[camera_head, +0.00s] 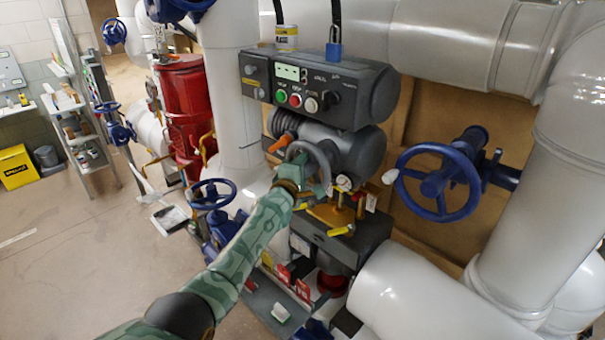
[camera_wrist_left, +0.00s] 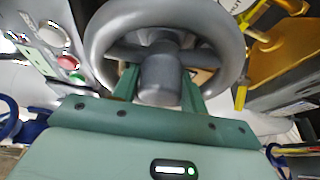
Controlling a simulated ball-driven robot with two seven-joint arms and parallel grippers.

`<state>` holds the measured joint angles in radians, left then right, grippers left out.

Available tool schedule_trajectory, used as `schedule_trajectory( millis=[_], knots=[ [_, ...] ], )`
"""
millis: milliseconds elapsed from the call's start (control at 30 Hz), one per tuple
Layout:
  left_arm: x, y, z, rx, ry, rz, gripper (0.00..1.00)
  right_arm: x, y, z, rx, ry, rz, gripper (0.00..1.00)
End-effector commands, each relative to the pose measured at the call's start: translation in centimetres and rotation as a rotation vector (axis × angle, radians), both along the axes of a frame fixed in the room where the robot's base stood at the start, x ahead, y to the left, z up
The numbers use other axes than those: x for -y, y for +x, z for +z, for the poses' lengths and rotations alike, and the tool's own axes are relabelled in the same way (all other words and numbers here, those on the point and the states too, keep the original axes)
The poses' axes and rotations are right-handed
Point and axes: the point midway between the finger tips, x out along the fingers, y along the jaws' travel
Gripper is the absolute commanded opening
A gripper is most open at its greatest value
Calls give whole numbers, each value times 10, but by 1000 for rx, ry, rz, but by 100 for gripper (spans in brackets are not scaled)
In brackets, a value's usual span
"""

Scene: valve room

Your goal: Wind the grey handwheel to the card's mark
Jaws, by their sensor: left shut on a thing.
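The grey handwheel (camera_head: 322,160) sits on the front of the dark actuator (camera_head: 350,148), below its control box. In the left wrist view the wheel (camera_wrist_left: 160,78) fills the upper middle, with its rim, spokes and round hub showing. My left gripper (camera_head: 298,170) is at the wheel. In the left wrist view its green fingers (camera_wrist_left: 160,85) reach up on both sides of the hub, and it is shut on the wheel. The fingertips are partly hidden behind the wheel. I cannot make out the card or its mark. My right gripper is not in view.
A blue handwheel (camera_head: 438,183) stands to the right. Yellow-handled valves and a gauge (camera_head: 344,183) lie just right of my gripper. Large pale pipes (camera_head: 415,290) crowd the right; floor (camera_head: 60,250) is open at left.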

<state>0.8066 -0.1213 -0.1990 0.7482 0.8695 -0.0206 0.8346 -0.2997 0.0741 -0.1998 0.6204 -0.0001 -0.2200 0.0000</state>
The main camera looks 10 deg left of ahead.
Motion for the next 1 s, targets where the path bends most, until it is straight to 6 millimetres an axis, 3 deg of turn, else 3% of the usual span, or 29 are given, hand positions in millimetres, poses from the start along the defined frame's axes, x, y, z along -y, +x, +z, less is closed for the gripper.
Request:
schedule_trajectory(
  millis=[633,667,700,1000],
  knots=[
    [0,6,-2,-33,-40,0,2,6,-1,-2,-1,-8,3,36],
    [0,6,-2,-33,-40,0,49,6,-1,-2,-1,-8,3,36],
    [0,6,-2,-33,-40,0,59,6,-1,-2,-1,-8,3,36],
    [0,6,-1,-31,-40,1,59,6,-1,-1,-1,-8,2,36]
  ],
)
